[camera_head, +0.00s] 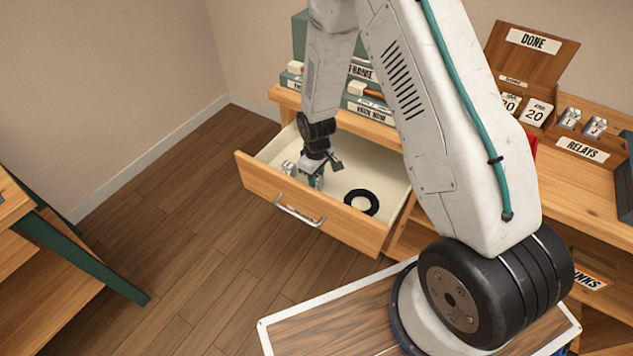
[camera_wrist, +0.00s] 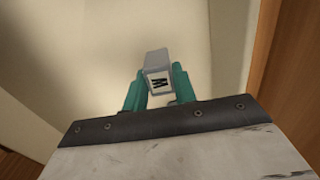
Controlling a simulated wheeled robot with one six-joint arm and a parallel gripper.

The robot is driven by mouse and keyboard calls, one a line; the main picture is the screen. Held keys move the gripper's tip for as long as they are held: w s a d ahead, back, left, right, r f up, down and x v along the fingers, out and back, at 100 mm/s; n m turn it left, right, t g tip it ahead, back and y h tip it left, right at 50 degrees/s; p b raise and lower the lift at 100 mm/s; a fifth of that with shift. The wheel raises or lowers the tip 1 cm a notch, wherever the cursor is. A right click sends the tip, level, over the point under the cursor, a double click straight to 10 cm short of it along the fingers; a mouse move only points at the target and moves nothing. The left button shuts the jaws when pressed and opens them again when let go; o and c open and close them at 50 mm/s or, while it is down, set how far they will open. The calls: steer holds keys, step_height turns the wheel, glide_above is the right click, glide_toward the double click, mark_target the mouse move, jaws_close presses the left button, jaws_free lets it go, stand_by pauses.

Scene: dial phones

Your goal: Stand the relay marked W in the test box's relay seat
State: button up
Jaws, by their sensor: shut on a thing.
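The relay marked W (camera_wrist: 156,75) is a small grey block with a white label, seen between the two green fingers in the wrist view. My gripper (camera_wrist: 157,88) is shut on it. In the head view my gripper (camera_head: 316,182) is inside the open drawer (camera_head: 315,228), near its left part; the relay there is mostly hidden by the fingers. I cannot tell whether the relay touches the drawer floor. I cannot make out the test box or its relay seat in these views.
A black ring (camera_head: 361,202) lies in the drawer to the right of my gripper. A small metallic thing (camera_head: 288,168) lies at the drawer's left. Two relays stand behind the RELAYS label (camera_head: 582,150) on the bench. A DONE box (camera_head: 533,42) stands at the back.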

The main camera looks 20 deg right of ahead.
steer(key=shift+r, duration=3)
